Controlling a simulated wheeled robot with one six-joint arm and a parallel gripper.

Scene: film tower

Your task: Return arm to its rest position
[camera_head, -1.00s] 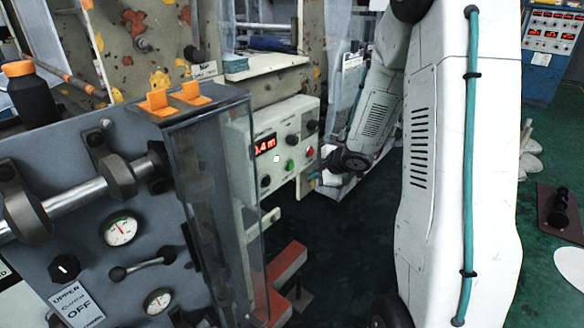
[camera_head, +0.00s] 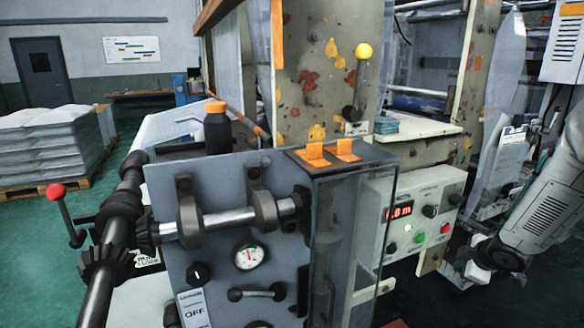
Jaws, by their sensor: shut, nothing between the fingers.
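My arm's white vented link (camera_head: 541,214) slants down along the right edge of the head view. Its dark joint (camera_head: 508,256) is at the lower end. My gripper (camera_head: 478,272) is small at the end of the arm, low on the right, just right of and below the machine's control box. It looks shut and empty, though the fingers are hard to make out. The rest of the arm is outside the frame.
The control box (camera_head: 452,184) with a red display and buttons is left of my arm. The grey gauge panel (camera_head: 222,215) has a shaft and a black bottle (camera_head: 217,132) behind it. A red-knobbed lever (camera_head: 57,192) stands at left.

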